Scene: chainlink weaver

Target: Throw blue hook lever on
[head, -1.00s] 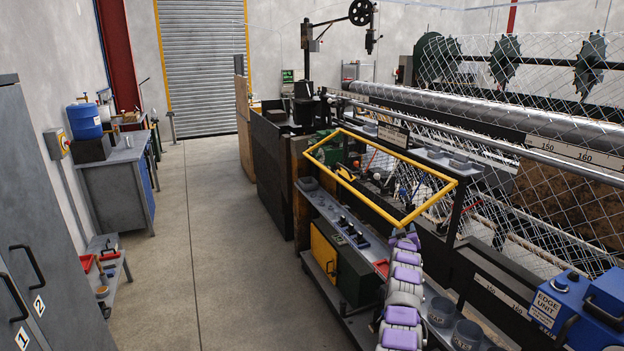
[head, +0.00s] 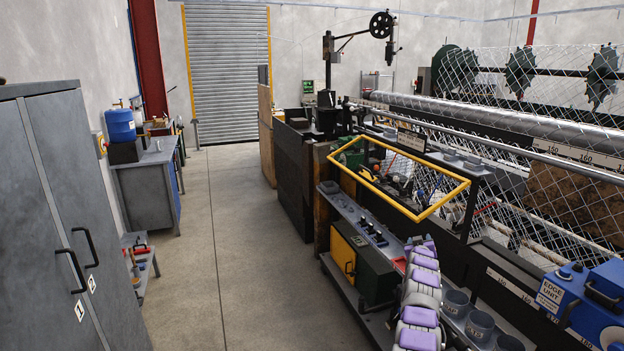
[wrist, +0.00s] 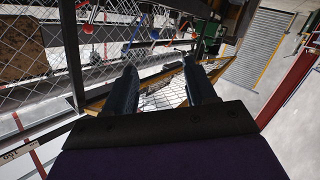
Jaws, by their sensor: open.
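My gripper (wrist: 160,72) is open and empty in the wrist view, its two dark fingers apart. In the head view its end (head: 420,241) is just below the near corner of the yellow guard frame (head: 408,211). A small blue knob (wrist: 154,34) shows in the wrist view beyond the fingertips, among red and other knobs. It appears to belong to the blue lever, but its label and position cannot be read. In the head view, the lever group (head: 398,182) lies behind the yellow frame, too small to tell which is the hook lever.
The yellow frame stands between my gripper and the levers. Chain-link mesh (head: 545,160) and a long roller (head: 480,118) lie to the right. Cups (head: 480,326) and a blue edge unit (head: 580,300) are near front right. A grey cabinet (head: 60,220) stands left; the floor aisle is clear.

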